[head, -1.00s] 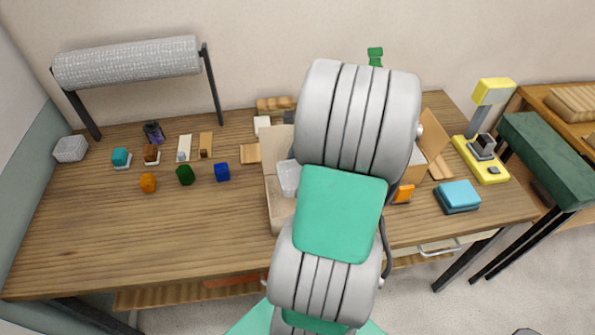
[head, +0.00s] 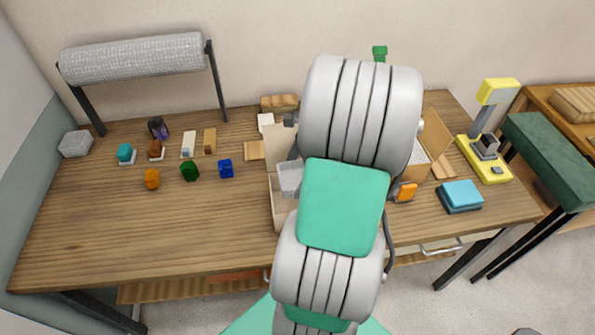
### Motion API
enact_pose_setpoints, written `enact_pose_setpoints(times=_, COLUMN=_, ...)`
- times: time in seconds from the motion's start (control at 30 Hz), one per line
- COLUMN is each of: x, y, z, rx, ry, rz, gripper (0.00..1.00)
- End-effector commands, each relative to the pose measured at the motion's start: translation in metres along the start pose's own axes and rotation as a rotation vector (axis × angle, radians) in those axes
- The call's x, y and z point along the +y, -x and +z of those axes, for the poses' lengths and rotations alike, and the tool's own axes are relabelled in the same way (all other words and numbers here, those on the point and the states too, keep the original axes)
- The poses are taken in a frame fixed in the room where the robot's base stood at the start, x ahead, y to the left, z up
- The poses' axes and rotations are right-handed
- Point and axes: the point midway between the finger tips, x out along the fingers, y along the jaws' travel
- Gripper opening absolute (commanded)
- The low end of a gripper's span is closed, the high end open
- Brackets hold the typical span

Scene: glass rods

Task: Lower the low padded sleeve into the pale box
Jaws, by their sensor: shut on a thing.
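The pale box (head: 279,211) stands open on the table, with flaps raised; my arm hides its middle. The low padded sleeve, a pale grey-white piece (head: 289,177), shows at the box's left part, inside the box's outline. I cannot tell whether it touches the bottom. A grey sliver of my gripper (head: 294,152) shows just above the sleeve at the arm's left edge. It is shut on the sleeve; the fingertips are mostly hidden behind my arm.
A bubble-wrap roll (head: 133,58) on a stand is at back left. Several small coloured blocks lie left of the box. An orange piece (head: 405,192), a blue block (head: 461,194) and a yellow device (head: 487,160) are at right. The front left tabletop is clear.

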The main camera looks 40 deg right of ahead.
Motion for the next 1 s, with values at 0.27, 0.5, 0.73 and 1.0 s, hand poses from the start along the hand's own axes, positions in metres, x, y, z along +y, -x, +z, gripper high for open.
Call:
enact_pose_setpoints(times=0.27, x=0.001, y=-0.017, z=-0.007, rx=0.0, ry=0.0, rz=0.002, gripper=0.5)
enact_pose_setpoints(times=0.5, x=0.0, y=-0.029, z=-0.012, rx=0.0, ry=0.0, rz=0.001, gripper=0.5)
enact_pose_setpoints(times=0.73, x=0.0, y=-0.042, z=-0.017, rx=0.0, ry=0.0, rz=0.001, gripper=0.5)
enact_pose_setpoints(times=1.0, x=0.001, y=-0.057, z=-0.023, rx=-0.001, ry=0.0, rz=0.002, gripper=0.5)
